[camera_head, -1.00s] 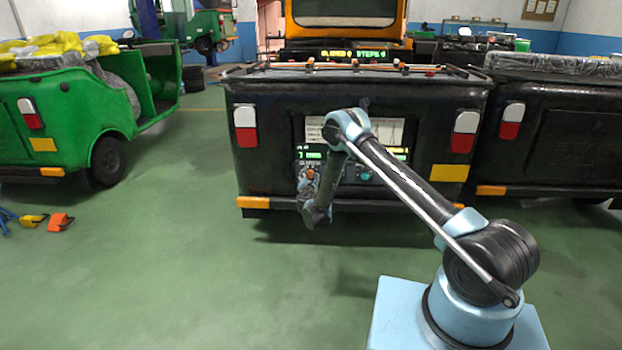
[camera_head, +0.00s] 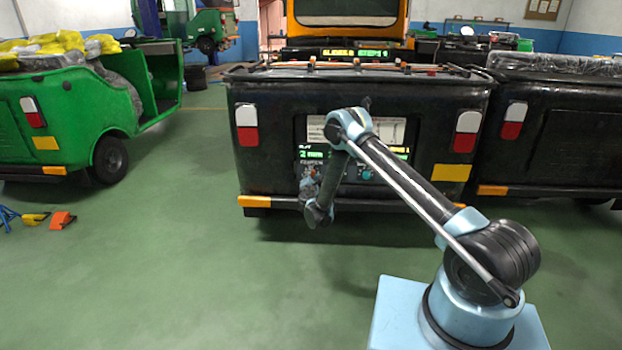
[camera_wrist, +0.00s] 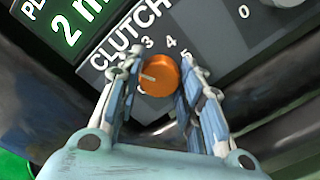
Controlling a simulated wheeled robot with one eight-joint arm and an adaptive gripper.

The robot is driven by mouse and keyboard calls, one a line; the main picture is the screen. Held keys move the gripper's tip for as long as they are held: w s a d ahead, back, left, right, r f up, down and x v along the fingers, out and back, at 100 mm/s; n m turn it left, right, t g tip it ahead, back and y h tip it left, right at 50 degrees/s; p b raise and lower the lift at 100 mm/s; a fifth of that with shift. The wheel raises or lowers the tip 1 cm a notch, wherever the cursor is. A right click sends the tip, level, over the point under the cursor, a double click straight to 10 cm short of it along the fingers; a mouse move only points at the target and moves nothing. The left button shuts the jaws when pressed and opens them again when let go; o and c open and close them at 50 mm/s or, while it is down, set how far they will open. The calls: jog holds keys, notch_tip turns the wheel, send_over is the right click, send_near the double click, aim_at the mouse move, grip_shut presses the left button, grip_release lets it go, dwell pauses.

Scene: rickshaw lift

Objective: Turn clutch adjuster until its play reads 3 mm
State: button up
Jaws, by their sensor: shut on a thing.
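The clutch adjuster (camera_wrist: 158,76) is an orange knob with a pale pointer line. It sits on a dark panel under the label CLUTCH, with numbers around it. My gripper (camera_wrist: 158,82) is shut on the knob, one finger on each side; it also shows in the head view (camera_head: 309,182) in front of the panel. In the head view the play display (camera_head: 311,155) reads 2 mm. My arm hides part of the panel.
The panel is on the back of a black rickshaw (camera_head: 265,110). Another control scale with a "0" (camera_wrist: 242,12) is beside the adjuster. A green rickshaw (camera_head: 75,110) stands at the left, a black one (camera_head: 575,135) at the right.

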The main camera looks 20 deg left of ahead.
jog(key=m, duration=0.4)
jog(key=shift+d+f+m, duration=0.1)
jog(key=shift+d+m, duration=0.15)
jog(key=shift+m, duration=2.05)
jog(key=o, duration=1.1)
jog(key=shift+f, duration=0.1)
jog(key=shift+c, duration=0.2)
jog(key=shift+a, duration=0.1)
